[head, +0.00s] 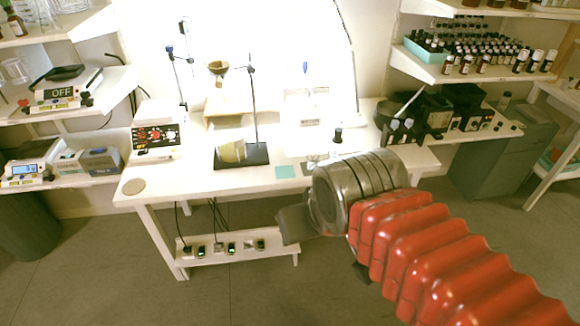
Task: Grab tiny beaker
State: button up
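A small clear glass vessel (312,161), possibly the tiny beaker, stands on the white table just behind my arm; it is too small to be sure. A larger beaker (232,151) with a yellowish look stands on the black base of a stand. My gripper (291,226) is a dark grey shape in front of the table's front edge, apart from the glassware. Its fingers are not clear enough to show whether they are open or shut. My arm covers part of the table's right side.
A lower shelf (215,258) carries sockets. Bottles line the right shelf (428,72). Scales (62,95) sit left. The floor in front is clear.

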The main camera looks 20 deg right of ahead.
aim_at(312, 158)
jog(key=u, duration=0.15)
jog(key=i, duration=1)
jog(key=u, duration=0.05)
